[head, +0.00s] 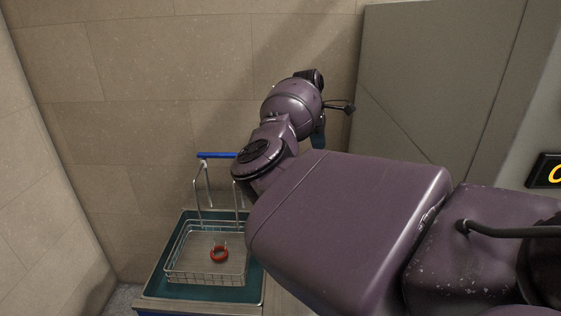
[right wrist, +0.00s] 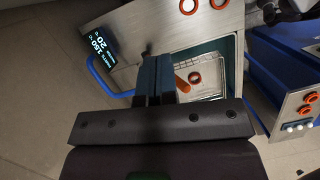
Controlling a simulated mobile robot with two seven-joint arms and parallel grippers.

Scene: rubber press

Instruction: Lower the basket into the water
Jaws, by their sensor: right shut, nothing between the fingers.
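The wire basket (head: 190,262) has a raised blue handle (head: 215,155) and holds an orange-red ring (head: 219,255). It stands within the outline of a teal tank (head: 160,287); I cannot tell how deep it sits. In the right wrist view the basket (right wrist: 218,72) and ring (right wrist: 195,77) show beyond the fingers. My right gripper (right wrist: 152,70) is shut and empty there. In the head view only a bit of it (head: 319,137) shows behind my arm, right of the handle and apart from it. My arm hides the handle's right end. My left gripper is out of view.
Tiled walls (head: 130,110) close in behind and left of the tank. A grey panel (head: 430,70) stands at the back right. In the right wrist view, a display (right wrist: 97,42), a curved blue bar (right wrist: 102,80) and a unit with orange rings (right wrist: 303,112) show.

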